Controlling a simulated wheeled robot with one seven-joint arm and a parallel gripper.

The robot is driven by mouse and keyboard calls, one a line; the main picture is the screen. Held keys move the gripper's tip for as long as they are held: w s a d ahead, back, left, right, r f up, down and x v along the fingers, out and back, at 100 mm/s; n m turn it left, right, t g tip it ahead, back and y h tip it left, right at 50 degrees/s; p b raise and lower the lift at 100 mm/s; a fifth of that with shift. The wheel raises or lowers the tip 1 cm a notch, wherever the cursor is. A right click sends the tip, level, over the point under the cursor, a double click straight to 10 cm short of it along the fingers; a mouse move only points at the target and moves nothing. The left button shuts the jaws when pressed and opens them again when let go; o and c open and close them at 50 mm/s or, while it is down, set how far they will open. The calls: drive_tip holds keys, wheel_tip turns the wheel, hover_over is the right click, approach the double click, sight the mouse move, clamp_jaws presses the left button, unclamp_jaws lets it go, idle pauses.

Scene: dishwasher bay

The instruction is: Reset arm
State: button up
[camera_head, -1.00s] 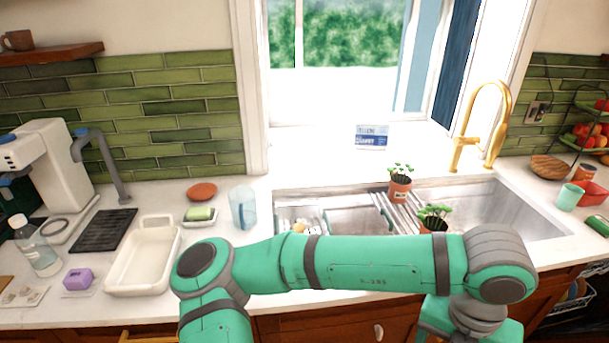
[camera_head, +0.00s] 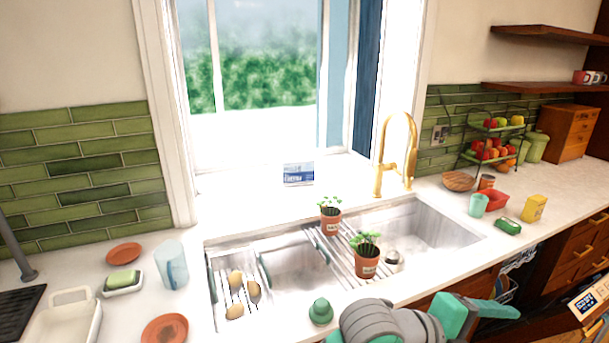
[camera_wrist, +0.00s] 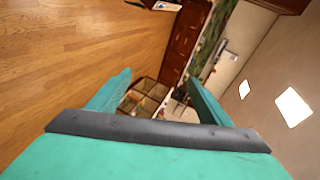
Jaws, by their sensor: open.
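My gripper (camera_wrist: 157,88) shows in the wrist view with its two teal fingers apart and nothing between them. Past the fingers are the wooden floor and cabinets at a distance, seen tilted. In the head view, part of my teal and grey arm (camera_head: 385,324) is at the bottom, in front of the sink's counter edge.
A blue cup (camera_head: 171,264) is left of the sink. A fruit stand (camera_head: 490,150) is at right.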

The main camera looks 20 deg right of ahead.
drive_tip(key=w+a+n+t+h, duration=0.45)
drive_tip(key=w+n+t, duration=0.45)
drive_tip(key=n, duration=0.5)
drive_tip(key=w+a+f+n+t+y, duration=0.4)
drive_tip(key=a+f+n+t+y, duration=0.3)
drive_tip(key=a+f+n+t, duration=0.45)
drive_tip(key=s+a+f+n+g+y, duration=0.1)
drive_tip(key=s+a+f+n+y, duration=0.4)
drive_tip(key=s+a+f, duration=0.4)
drive_tip(key=s+a+f+n+g+y, duration=0.1)
drive_tip(key=s+a+f+n+y, duration=0.4)
drive_tip(key=s+a+f, duration=0.5)
drive_tip(key=s+a+r+g+y, duration=0.1)
drive_tip(key=s+a+r, duration=0.1)
drive_tip(key=s+a, duration=0.5)
drive_tip(key=shift+s+a, duration=0.2)
drive_tip(key=shift+s, duration=0.3)
drive_tip(key=shift+c, duration=0.2)
